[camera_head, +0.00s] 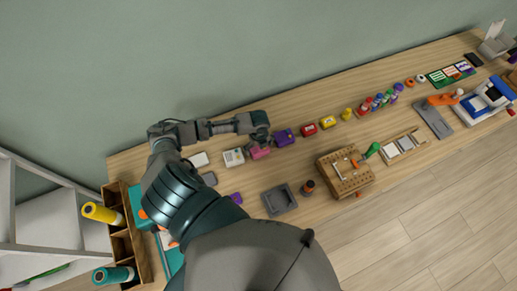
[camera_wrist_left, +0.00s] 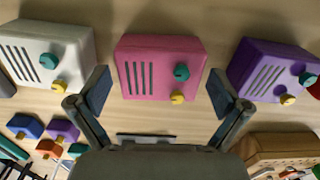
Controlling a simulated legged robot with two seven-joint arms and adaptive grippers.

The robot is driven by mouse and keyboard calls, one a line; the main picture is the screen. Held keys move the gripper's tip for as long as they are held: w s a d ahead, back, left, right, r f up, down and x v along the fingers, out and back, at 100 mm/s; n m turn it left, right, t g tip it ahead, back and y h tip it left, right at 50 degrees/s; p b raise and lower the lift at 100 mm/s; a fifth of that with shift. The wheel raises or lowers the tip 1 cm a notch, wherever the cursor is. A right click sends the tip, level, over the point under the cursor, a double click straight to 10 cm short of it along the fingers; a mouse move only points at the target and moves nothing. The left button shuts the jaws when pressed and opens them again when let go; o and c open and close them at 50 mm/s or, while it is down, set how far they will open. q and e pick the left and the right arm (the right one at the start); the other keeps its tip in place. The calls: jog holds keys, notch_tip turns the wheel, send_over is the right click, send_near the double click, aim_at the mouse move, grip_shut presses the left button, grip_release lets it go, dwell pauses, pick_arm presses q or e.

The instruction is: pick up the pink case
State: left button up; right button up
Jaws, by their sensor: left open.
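The pink case (camera_head: 259,153) stands on the wooden table, partly hidden by my left gripper in the head view. In the left wrist view the pink case (camera_wrist_left: 158,60) shows dark slots, a teal knob and a yellow knob. My left gripper (camera_head: 260,135) is over the case in the head view. In the left wrist view the open fingers of my left gripper (camera_wrist_left: 158,88) appear on either side of the case, with gaps between. It is empty. My right gripper is not in view.
A white case (camera_wrist_left: 45,55) stands left of the pink case and a purple case (camera_wrist_left: 272,72) right of it, both close to the fingers. A grey tray (camera_head: 279,200) and a wooden block (camera_head: 345,176) lie nearer. A wall runs behind the table.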

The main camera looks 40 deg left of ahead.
pick_arm(q)
jog(key=shift+d+f, duration=0.15)
jog(key=shift+f, duration=0.2)
jog(key=shift+a, duration=0.25)
jog(key=c, duration=1.1)
